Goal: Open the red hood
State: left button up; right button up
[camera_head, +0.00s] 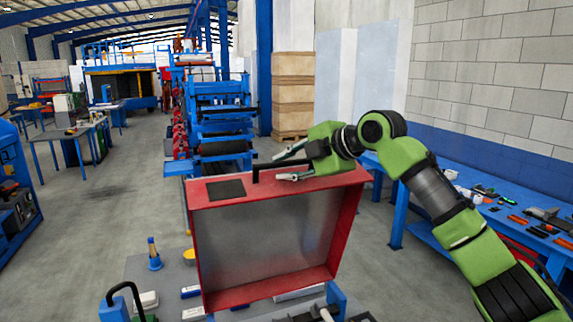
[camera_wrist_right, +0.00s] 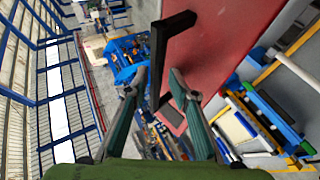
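The red hood (camera_head: 270,292) stands raised in the middle of the head view, its grey inner face towards me and its red rim around it. A black handle (camera_head: 256,172) sits on its top side; in the wrist view the handle (camera_wrist_right: 157,55) stands out from the red surface (camera_wrist_right: 225,40). My right gripper (camera_head: 291,164) is at the handle from the right. Its two fingers (camera_wrist_right: 158,78) are apart, one on each side of the bar, with visible gaps. My left gripper is not in view.
Below the hood is a grey surface with a blue cone (camera_head: 153,254) and small parts. A blue workbench (camera_head: 420,226) with tools stands along the right wall. Blue machinery (camera_head: 220,115) is behind the hood. Open floor (camera_head: 100,205) lies to the left.

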jog(key=shift+w+f, duration=0.1)
jog(key=shift+w, duration=0.05)
jog(key=v, duration=1.2)
